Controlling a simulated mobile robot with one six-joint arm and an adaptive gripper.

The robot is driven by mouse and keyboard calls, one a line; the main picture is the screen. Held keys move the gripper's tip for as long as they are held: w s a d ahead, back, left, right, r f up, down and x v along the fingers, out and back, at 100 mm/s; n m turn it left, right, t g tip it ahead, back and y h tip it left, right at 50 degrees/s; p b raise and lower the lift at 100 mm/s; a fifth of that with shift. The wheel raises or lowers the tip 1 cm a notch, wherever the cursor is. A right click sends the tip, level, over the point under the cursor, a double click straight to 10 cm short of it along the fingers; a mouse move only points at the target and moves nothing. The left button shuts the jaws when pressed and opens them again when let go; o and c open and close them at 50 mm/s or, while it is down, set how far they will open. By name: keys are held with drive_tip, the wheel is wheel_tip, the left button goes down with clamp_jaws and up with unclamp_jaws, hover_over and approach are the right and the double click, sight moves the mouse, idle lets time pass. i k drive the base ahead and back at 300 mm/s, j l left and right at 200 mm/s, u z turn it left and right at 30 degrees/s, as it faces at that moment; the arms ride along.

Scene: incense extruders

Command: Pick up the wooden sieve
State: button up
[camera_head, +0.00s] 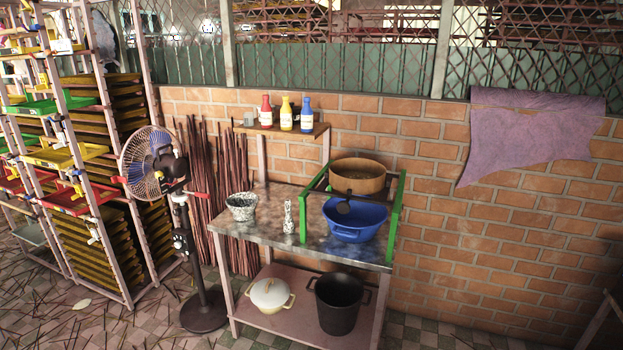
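The wooden sieve (358,174) is a round, light-brown wooden hoop. It sits up on a green frame (395,207) at the right end of the metal-topped table (270,222). A blue basin (355,220) stands below and in front of it on the table. A dark round-ended utensil (344,207) shows between the sieve and the basin; I cannot tell what holds it. The sieve's bottom is hidden. My gripper does not show in this view.
A speckled bowl (241,206) and a small speckled grinder-like item (288,217) stand left on the table. Several bottles (286,114) stand on a shelf behind. A lidded pot (270,295) and a black pot (338,304) are below. A fan (154,163) stands left.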

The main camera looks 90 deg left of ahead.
sight(365, 177)
drive_tip(key=u, duration=2.9)
